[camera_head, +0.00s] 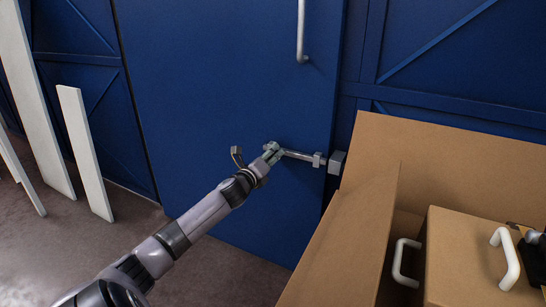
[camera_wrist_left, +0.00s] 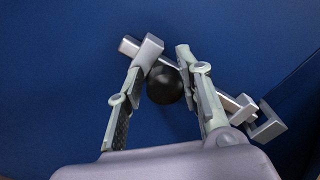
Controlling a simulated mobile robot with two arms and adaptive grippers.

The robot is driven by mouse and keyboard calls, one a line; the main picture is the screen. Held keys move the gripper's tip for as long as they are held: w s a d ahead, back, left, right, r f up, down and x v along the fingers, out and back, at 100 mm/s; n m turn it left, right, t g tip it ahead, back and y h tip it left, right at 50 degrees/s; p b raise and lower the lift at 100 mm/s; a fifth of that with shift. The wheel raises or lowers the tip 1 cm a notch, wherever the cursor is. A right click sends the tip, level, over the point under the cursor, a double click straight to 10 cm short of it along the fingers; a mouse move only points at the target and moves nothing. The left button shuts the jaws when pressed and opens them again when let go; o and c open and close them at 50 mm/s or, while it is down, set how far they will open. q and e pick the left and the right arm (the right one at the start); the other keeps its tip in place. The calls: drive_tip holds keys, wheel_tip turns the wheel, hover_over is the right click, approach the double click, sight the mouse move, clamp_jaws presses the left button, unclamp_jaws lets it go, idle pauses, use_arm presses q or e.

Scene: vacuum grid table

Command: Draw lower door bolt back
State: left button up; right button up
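The lower door bolt (camera_head: 300,155) is a silver bar on the blue door (camera_head: 215,90). Its right end passes through a small guide to a grey bracket (camera_head: 337,162) on the frame beside the door. My left gripper (camera_head: 271,150) is at the bolt's left part and hides some of it. In the left wrist view the bolt's round black knob (camera_wrist_left: 165,86) lies between the two fingers of my left gripper (camera_wrist_left: 166,57). The knob nearly fills the gap; whether both fingers press on it is unclear. My right gripper cannot be made out.
An open cardboard box (camera_head: 450,138) stands close at the right, with a smaller white-handled box (camera_head: 458,262) in it. A dark object (camera_head: 533,245) is cut off at the right edge. White boards (camera_head: 85,150) lean at the left.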

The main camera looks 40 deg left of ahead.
use_arm(q)
drive_tip(key=o, duration=0.3)
drive_tip(key=shift+s+d+f, duration=0.1)
drive_tip(key=shift+s+d, duration=0.1)
drive_tip(key=shift+s, duration=0.25)
drive_tip(key=v, duration=1.1)
drive_tip(key=shift+s, duration=0.1)
drive_tip(key=shift+a, duration=0.1)
